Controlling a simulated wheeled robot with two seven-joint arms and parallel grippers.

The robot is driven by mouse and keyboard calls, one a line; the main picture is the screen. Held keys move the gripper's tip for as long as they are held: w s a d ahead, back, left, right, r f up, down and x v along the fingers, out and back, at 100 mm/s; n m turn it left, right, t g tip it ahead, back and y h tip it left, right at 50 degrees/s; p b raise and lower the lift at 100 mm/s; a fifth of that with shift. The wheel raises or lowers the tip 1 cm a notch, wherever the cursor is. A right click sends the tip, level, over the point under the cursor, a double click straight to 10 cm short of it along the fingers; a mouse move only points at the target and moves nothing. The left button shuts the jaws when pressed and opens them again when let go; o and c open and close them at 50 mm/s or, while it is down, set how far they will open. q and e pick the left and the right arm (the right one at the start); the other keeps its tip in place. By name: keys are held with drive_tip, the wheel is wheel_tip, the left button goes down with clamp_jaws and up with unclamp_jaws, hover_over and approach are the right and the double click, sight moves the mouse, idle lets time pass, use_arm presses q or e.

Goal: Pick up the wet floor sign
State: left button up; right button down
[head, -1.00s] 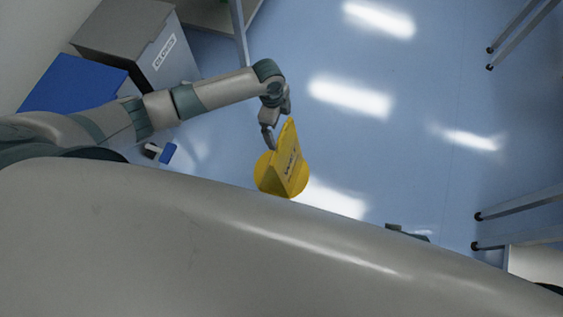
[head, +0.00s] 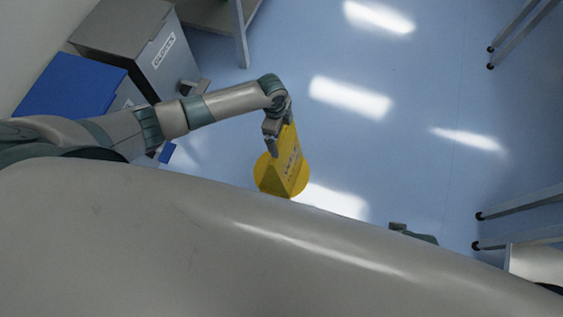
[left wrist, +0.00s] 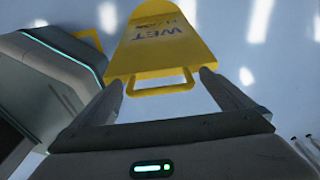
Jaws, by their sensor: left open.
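The yellow wet floor sign (head: 287,172) stands on the blue floor just in front of my body. In the left wrist view, the sign (left wrist: 165,50) shows its dark lettering and a handle loop at the near end. My left gripper (head: 281,131) is at the top of the sign. In the left wrist view the left gripper's fingers (left wrist: 161,86) are apart, one on each side of the handle loop, with the handle between or just beyond the tips. I cannot tell whether they touch it. Part of my right gripper (head: 397,227) shows at the edge of my body; its fingers cannot be made out.
A grey box labelled gloves (head: 150,45) and a blue-lidded bin (head: 72,88) stand at the upper left. A metal rack leg (head: 239,35) is at the top. Metal table legs (head: 520,205) stand at the right. The floor in the middle is clear.

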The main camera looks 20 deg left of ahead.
use_arm(q)
drive_tip(key=shift+f, duration=0.15)
use_arm(e)
drive_tip(key=shift+s, duration=0.4)
